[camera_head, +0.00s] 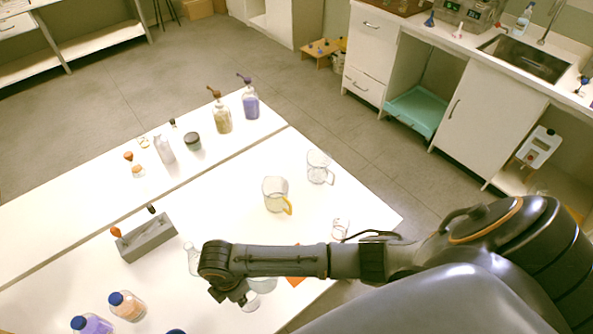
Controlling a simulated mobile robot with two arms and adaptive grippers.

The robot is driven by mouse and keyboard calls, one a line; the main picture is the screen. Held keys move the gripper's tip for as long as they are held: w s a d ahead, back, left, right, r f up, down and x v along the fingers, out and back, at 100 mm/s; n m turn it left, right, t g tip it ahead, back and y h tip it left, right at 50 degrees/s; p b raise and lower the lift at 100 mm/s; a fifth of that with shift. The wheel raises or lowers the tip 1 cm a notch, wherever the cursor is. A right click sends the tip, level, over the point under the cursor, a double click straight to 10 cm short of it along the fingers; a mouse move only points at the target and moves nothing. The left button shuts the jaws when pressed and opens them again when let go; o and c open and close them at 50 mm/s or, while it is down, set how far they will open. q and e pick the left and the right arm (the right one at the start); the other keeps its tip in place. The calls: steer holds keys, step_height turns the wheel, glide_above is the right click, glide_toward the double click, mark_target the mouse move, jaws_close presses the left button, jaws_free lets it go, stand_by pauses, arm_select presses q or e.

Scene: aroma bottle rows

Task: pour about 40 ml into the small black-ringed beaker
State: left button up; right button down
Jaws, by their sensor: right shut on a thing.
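My right arm reaches in from the right, and its gripper (238,297) is low over the white table. It is shut on a clear glass vessel (251,303), mostly hidden by the gripper. Another clear glass beaker (263,284) shows partly behind the wrist. A clear flask (193,260) stands just left of the wrist. A small clear beaker (340,229) stands right of centre, above my forearm; its ring colour is unclear. I cannot make out a black ring on any beaker. My left gripper is not in view.
A yellow-handled jug (274,193) and a clear jug (318,166) stand beyond my forearm. A grey rack (147,240) and blue-capped bottles, including an orange one (128,307), are at left. An orange patch (296,280) lies below my forearm. More bottles line the back.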

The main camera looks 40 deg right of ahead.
steer(key=shift+d, duration=0.1)
steer(key=shift+w+d+r+y, duration=0.1)
steer(key=shift+d+r+y, duration=0.2)
steer(key=shift+y, duration=0.6)
steer(key=shift+w+d+r+g+y+b, duration=0.1)
steer(key=shift+d+r+g+y+b, duration=0.2)
steer(key=shift+d+r+y+b, duration=0.5)
steer(key=d+y+b, duration=0.1)
steer(key=b, duration=0.2)
steer(key=d+y+b, duration=0.1)
steer(key=y+b, duration=0.1)
steer(key=b, duration=0.1)
steer(key=d+f+g+y+b, duration=0.1)
steer(key=y+b, duration=0.1)
steer(key=b, duration=0.2)
steer(key=shift+w+f, duration=0.1)
steer(key=shift+w, duration=0.2)
steer(key=shift+w+d+r+y+b, duration=0.15)
steer(key=shift+d+r+y+b, duration=0.25)
steer(key=shift+y+b, duration=0.4)
steer(key=d+r+y+b, duration=0.1)
steer(key=y+b, duration=0.1)
steer(key=b, duration=0.2)
steer(key=shift+w+d+r+g, duration=0.1)
steer(key=shift+d+r+g, duration=0.1)
steer(key=shift+g, duration=0.1)
steer(key=shift+d+r+y+b, duration=0.1)
steer(key=shift+r+y+b, duration=0.15)
steer(key=shift+y+b, duration=0.15)
